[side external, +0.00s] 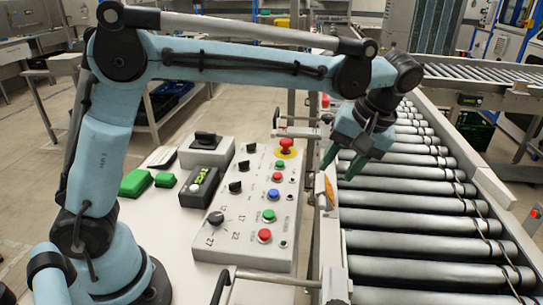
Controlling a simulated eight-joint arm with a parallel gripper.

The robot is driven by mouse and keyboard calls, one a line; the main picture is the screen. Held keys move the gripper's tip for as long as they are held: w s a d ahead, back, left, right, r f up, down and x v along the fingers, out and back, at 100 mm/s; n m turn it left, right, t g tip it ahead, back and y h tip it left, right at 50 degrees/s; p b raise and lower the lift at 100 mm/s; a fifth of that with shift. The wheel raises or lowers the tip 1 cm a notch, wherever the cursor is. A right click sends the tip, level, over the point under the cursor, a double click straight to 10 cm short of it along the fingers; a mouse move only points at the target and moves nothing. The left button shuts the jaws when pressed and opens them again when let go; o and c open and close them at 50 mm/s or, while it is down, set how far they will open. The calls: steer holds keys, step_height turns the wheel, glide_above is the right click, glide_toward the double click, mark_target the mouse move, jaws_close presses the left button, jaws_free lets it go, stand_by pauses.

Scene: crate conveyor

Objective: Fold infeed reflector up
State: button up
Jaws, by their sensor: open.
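A small orange-faced piece (329,191), which looks like the infeed reflector, sits on the near side rail of the roller conveyor (420,214). Whether it is folded up or down I cannot tell. My gripper (341,168) points down over the rail side of the rollers, just above and slightly right of the orange piece in the picture. Its two green fingers are apart with nothing visible between them. They appear separate from the orange piece, but the depth gap is unclear.
A control panel (230,238) with coloured buttons, knobs and a red emergency stop (286,146) stands left of the rail. A metal handle bar (262,279) lies at the front. The visible rollers are empty.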

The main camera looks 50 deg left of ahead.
mark_target(323, 200)
step_height(323, 200, up, 4)
steer(key=s+a+n+t+h, duration=0.1)
steer(key=s+a+h, duration=0.1)
steer(key=a+h, duration=0.15)
steer(key=shift+h, duration=0.35)
steer(key=f, duration=0.8)
steer(key=d+f, duration=0.1)
steer(key=f, duration=0.3)
steer(key=shift+w+d+f, duration=0.1)
steer(key=shift+w+f, duration=0.05)
steer(key=shift+w, duration=0.2)
jaws_close()
